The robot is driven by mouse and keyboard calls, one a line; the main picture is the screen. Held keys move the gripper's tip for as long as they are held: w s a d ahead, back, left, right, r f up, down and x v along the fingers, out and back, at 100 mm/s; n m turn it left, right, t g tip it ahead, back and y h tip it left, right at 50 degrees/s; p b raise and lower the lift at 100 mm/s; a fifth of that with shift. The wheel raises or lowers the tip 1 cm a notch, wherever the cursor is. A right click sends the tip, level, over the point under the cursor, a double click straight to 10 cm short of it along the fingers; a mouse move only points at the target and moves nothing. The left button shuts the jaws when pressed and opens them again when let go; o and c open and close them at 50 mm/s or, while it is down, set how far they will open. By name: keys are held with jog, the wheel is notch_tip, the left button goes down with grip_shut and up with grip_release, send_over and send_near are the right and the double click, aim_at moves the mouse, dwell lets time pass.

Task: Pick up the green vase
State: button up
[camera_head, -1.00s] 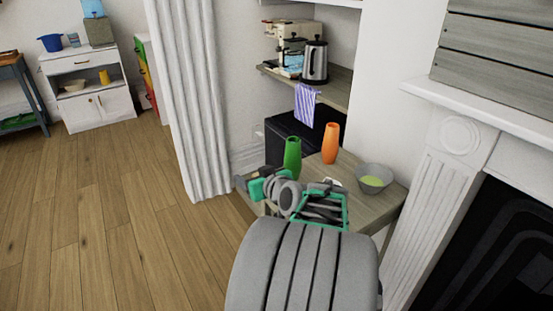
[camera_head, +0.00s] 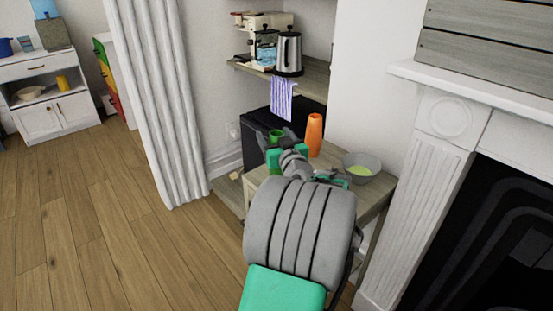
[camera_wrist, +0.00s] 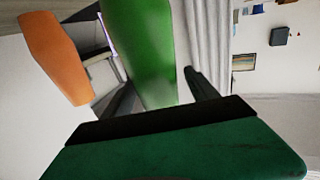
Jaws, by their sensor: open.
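The green vase (camera_head: 276,136) stands on the small wooden table (camera_head: 376,194), mostly hidden behind my gripper in the head view. Only its top shows there. In the wrist view the green vase (camera_wrist: 143,50) is large and close, and its lower part sits between the two fingers. My gripper (camera_wrist: 160,97) is open, with one finger on each side of the vase. I cannot tell whether either finger touches it. In the head view my gripper (camera_head: 278,143) is at the vase, above the table's left side.
An orange vase (camera_head: 314,134) stands just right of the green one; it also shows in the wrist view (camera_wrist: 55,55). A grey bowl (camera_head: 362,170) with something green-yellow sits at the table's right. A shelf with a kettle (camera_head: 289,52) is behind. The fireplace (camera_head: 470,250) is at right.

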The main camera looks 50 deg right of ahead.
jog(key=shift+w+d, duration=0.4)
jog(key=shift+w, duration=0.1)
jog(key=shift+c, duration=0.5)
grip_shut()
